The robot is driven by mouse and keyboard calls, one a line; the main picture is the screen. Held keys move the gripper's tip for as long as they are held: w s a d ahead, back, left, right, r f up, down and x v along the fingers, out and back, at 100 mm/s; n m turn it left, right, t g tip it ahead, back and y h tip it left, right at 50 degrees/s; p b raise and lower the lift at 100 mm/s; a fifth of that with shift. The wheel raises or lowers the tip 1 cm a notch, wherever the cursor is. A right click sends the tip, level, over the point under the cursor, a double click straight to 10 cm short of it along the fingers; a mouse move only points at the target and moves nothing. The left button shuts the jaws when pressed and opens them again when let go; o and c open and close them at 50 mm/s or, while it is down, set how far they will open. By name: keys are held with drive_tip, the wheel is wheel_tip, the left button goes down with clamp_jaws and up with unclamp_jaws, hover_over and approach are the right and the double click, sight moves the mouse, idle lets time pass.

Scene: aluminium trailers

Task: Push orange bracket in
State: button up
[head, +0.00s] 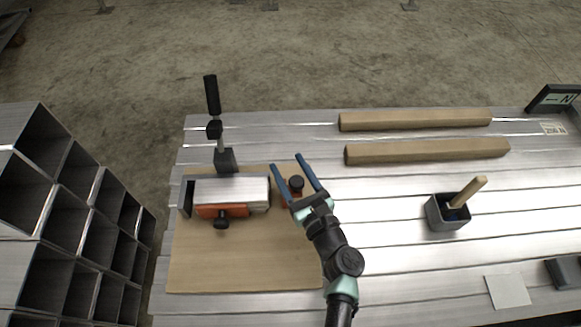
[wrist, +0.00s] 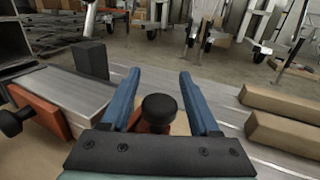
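My gripper (head: 286,161) is open, its two blue fingers pointing to the back of the table. An orange bracket with a black knob (head: 297,183) lies at the right end of the aluminium block (head: 232,190), mostly hidden by the fingers. In the wrist view this knob (wrist: 160,108) stands between the fingers, with a little orange below it; I cannot tell whether a finger touches it. A second orange bracket (head: 236,210) lies along the block's front side with its own black knob (head: 222,220); it also shows at the left in the wrist view (wrist: 40,110).
The block sits on a wooden board (head: 245,265). A black-handled clamp (head: 213,110) stands behind it. Two wooden bars (head: 425,152) (head: 415,121) lie at the back right. A grey box (head: 447,217) holding a wooden-handled item stands right of my arm. Stacked metal tubes (head: 70,230) stand at the left.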

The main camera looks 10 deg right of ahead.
clamp_jaws()
idle(1.2)
